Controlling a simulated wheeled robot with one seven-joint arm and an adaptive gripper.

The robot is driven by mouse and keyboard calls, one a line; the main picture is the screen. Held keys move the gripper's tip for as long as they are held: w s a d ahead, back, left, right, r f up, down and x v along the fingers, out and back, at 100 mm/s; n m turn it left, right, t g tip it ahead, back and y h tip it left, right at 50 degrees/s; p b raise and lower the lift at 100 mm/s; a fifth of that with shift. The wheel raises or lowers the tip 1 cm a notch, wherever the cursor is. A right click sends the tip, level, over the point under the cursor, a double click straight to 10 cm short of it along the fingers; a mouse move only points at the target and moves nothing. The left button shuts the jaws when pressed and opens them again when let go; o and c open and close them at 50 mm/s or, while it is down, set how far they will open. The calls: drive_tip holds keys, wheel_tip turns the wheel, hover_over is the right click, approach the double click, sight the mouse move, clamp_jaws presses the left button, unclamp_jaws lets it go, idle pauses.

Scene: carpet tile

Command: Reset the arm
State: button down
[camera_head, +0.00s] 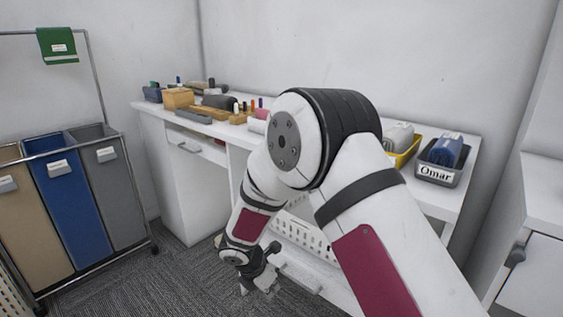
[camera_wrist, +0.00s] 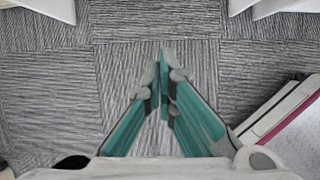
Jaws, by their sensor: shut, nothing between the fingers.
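My arm reaches forward and bends down in the head view, in front of the white desk. My gripper (camera_head: 262,281) hangs low near the desk's open underside, small and partly dark in that view. In the wrist view my gripper (camera_wrist: 163,62) points at the grey carpet (camera_wrist: 60,85), with its teal fingers brought together at the tips. Nothing is between the fingers.
The white desk (camera_head: 180,135) bears blocks, a yellow tray (camera_head: 405,155) and a grey bin labelled Omar (camera_head: 437,176). A white basket (camera_head: 305,238) is under it. A three-part laundry sorter (camera_head: 68,205) stands left. A white cabinet (camera_head: 545,215) stands right. Carpet between is clear.

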drive_tip(key=s+d+r+m+h, duration=0.1)
drive_tip(key=d+r+m, duration=0.2)
drive_tip(key=d+r, duration=0.3)
drive_tip(key=s+d+r+m, duration=0.1)
drive_tip(key=d+r+m, duration=0.25)
drive_tip(key=r, duration=0.45)
drive_tip(key=s+d+r+m+g, duration=0.2)
drive_tip(key=s+d+r+m, duration=0.9)
drive_tip(key=s+r, duration=0.4)
drive_tip(key=s+d+r+m+y, duration=0.15)
drive_tip(key=s+m, duration=0.35)
drive_tip(key=s, duration=0.6)
drive_tip(key=s+m+y, duration=0.3)
drive_tip(key=s+m, duration=0.2)
drive_tip(key=s, duration=0.7)
wheel_tip(320, 180, up, 25)
drive_tip(key=t+p, duration=0.3)
drive_tip(key=p, duration=2)
drive_tip(key=shift+w+d+r, duration=0.15)
drive_tip(key=shift+w+d, duration=0.05)
drive_tip(key=shift+w, duration=0.2)
drive_tip(key=shift+h, duration=0.25)
